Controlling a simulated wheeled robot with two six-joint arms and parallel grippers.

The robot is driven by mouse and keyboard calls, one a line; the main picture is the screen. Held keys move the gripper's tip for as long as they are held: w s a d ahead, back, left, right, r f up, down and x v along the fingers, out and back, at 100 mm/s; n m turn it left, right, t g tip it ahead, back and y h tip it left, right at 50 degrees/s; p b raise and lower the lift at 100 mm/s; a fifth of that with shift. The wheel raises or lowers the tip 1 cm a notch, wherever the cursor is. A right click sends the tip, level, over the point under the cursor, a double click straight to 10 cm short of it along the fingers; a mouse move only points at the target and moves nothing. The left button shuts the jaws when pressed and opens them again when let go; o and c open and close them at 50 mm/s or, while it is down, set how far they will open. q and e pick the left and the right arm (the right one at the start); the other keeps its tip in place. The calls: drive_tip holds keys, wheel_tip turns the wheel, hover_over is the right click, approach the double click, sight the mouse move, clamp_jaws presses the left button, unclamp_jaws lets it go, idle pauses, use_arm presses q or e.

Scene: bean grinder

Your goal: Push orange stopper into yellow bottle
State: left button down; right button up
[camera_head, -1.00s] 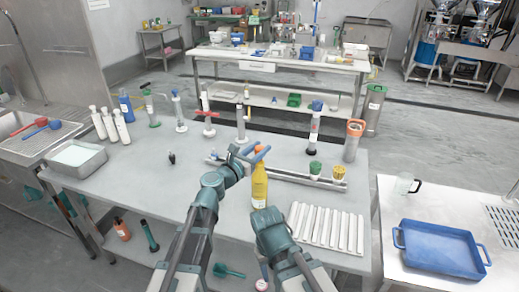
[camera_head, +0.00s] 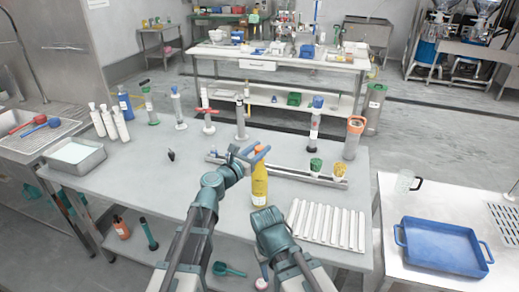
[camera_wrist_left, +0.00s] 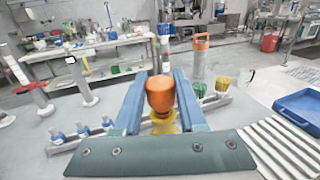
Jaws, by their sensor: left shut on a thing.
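The yellow bottle (camera_head: 259,186) stands upright on the grey table, in front of the long metal tray. The orange stopper (camera_head: 260,147) is at the bottle's top, upright and in line with the neck. My left gripper (camera_head: 254,154) has its blue fingers on either side of the stopper, shut on it. In the left wrist view the orange stopper (camera_wrist_left: 160,94) is between the fingers, with the yellow bottle top (camera_wrist_left: 164,126) directly below. I cannot tell how deep the stopper sits, as the neck is hidden.
White tubes (camera_head: 327,224) lie in a row right of the bottle. Green (camera_head: 315,167) and yellow (camera_head: 339,170) pieces stand at the right end of the metal tray (camera_head: 290,174). An orange-topped cylinder (camera_head: 353,140) stands behind. The table left of my arm is mostly clear.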

use_arm(q)
drive_tip(key=shift+f+b, duration=0.9)
drive_tip(key=shift+f, duration=0.05)
use_arm(e)
drive_tip(key=shift+f, duration=1)
use_arm(q)
drive_tip(key=shift+c, duration=2)
unclamp_jaws()
use_arm(e)
drive_tip(key=shift+r, duration=0.1)
